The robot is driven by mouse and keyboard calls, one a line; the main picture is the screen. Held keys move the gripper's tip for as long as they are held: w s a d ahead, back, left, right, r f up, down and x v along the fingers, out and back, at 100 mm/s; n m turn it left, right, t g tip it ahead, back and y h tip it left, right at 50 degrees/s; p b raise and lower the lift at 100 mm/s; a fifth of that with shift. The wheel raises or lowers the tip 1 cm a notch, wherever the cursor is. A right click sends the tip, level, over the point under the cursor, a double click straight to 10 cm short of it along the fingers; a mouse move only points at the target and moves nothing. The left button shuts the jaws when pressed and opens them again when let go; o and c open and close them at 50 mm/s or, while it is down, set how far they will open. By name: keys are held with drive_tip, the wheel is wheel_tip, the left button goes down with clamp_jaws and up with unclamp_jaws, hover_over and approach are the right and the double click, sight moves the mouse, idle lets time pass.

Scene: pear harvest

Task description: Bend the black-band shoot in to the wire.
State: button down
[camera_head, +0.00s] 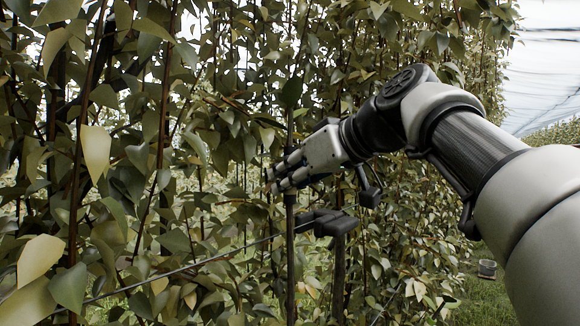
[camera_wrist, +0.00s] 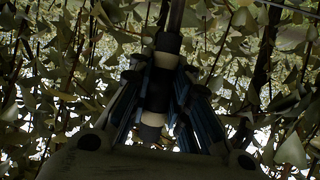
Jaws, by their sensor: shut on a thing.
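The dark upright shoot (camera_head: 290,235) stands in the middle of the head view, in front of the leaves. My gripper (camera_head: 274,180) reaches in from the right and is closed around it, above the wire. In the wrist view the shoot runs up between the fingers of my gripper (camera_wrist: 158,100), with black and pale bands (camera_wrist: 167,43) along it. The wire (camera_head: 190,266) slopes up from lower left to a dark clip-like bracket (camera_head: 328,222) just right of the shoot. The shoot passes close to the bracket; I cannot tell if they touch.
A short grey post (camera_head: 338,275) carries the bracket below my gripper. Dense leaves and other thin brown stems (camera_head: 163,120) fill the left and the back. Pale netting (camera_head: 545,60) hangs behind.

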drive_tip(key=shift+s+d+r, duration=0.1)
drive_tip(key=shift+s+d, duration=0.05)
drive_tip(key=shift+d, duration=0.05)
drive_tip(key=shift+a, duration=0.3)
drive_tip(key=c, duration=1.8)
unclamp_jaws()
drive_tip(key=shift+d, duration=0.1)
drive_tip(key=o, duration=0.3)
drive_tip(key=shift+a, duration=0.2)
drive_tip(key=shift+o, duration=0.2)
drive_tip(key=shift+d, duration=0.1)
drive_tip(key=v, duration=1.2)
